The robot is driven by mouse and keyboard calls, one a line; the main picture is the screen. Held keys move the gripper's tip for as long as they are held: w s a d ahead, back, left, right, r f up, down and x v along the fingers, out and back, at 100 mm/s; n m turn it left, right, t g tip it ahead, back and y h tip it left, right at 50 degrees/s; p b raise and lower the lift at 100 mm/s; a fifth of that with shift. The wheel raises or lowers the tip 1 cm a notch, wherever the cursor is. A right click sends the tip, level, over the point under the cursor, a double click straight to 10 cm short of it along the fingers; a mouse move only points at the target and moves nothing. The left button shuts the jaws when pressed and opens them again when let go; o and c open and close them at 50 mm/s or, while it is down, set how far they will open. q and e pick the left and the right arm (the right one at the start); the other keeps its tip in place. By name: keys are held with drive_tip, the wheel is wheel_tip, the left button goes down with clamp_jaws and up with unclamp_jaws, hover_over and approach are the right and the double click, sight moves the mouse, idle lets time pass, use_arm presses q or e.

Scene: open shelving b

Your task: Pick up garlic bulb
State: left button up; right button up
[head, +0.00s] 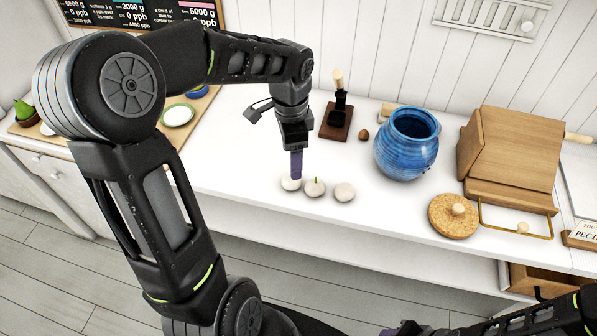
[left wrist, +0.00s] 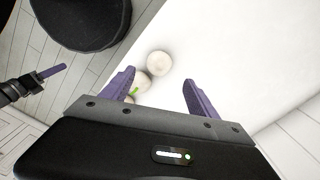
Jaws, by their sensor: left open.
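Three small, pale, round bulbs lie in a row on the white counter: a left one (head: 291,185), a middle one (head: 314,188) with a green spot, and a right one (head: 344,192). I cannot tell which is garlic. My left gripper (head: 296,177) points down at the left bulb and partly covers it in the head view; contact is unclear. In the left wrist view my left gripper (left wrist: 158,78) is open, with bulbs (left wrist: 158,63) beyond and beside its fingers. One bulb is partly hidden by a finger. A purple finger of my right gripper (left wrist: 52,71) shows there.
Behind the bulbs stand a dark utensil on a brown block (head: 337,121), a brown egg-like thing (head: 364,135) and a blue pot (head: 407,145). A cork lid (head: 453,216) and wooden bread box (head: 513,155) stand right. The counter's front strip is clear.

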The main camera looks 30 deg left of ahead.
use_arm(q)
drive_tip(key=shift+s, duration=0.2)
drive_tip(key=shift+w+f, duration=0.1)
drive_tip(key=shift+f, duration=1.2)
drive_tip(key=shift+f+p, duration=0.45)
drive_tip(key=shift+f, duration=2.15)
drive_tip(key=c, duration=1.5)
drive_tip(key=shift+o, duration=0.2)
drive_tip(key=shift+r, duration=0.15)
wheel_tip(320, 180, up, 10)
drive_tip(key=shift+f, duration=0.1)
